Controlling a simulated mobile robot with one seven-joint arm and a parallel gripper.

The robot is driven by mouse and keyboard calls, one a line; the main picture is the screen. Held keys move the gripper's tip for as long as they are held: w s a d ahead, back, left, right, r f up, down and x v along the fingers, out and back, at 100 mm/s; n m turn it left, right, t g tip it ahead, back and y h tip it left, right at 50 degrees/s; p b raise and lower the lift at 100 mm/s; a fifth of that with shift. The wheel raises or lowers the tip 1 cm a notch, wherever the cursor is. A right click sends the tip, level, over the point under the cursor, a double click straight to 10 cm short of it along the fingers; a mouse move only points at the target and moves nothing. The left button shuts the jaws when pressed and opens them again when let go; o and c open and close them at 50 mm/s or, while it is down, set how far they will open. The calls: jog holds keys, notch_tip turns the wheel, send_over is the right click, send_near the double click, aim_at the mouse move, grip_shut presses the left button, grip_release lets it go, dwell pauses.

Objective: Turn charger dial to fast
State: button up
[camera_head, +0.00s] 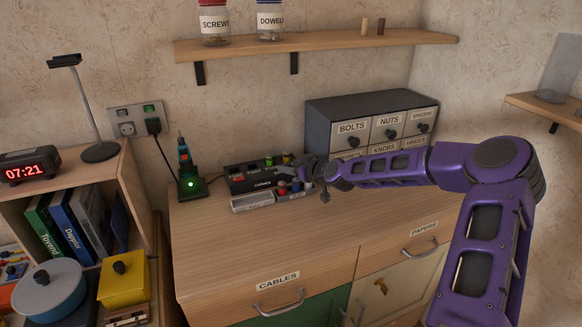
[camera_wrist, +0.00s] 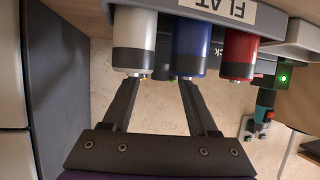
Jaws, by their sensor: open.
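A black box (camera_head: 250,174) with several small coloured parts on top stands at the back of the cabinet top, behind a grey tray (camera_head: 252,201). A dark dock (camera_head: 192,188) with a lit green lamp holds a screwdriver (camera_head: 184,152) left of it. I cannot tell which is the charger, and no dial setting is readable. My gripper (camera_wrist: 160,88) is open and empty in the wrist view, its fingertips close to a white cylinder (camera_wrist: 134,42) and a blue one (camera_wrist: 192,48); contact is unclear. In the head view it is small, right of the black box.
A red cylinder (camera_wrist: 240,55) and the dock's green lamp (camera_wrist: 285,77) are right of the fingers. A drawer unit (camera_head: 368,118) stands behind my arm. A shelf (camera_head: 315,43) hangs above. The cabinet top (camera_head: 270,240) is clear in front.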

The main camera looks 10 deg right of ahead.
jog(key=shift+w+f, duration=0.1)
jog(key=shift+w, duration=0.05)
grip_shut()
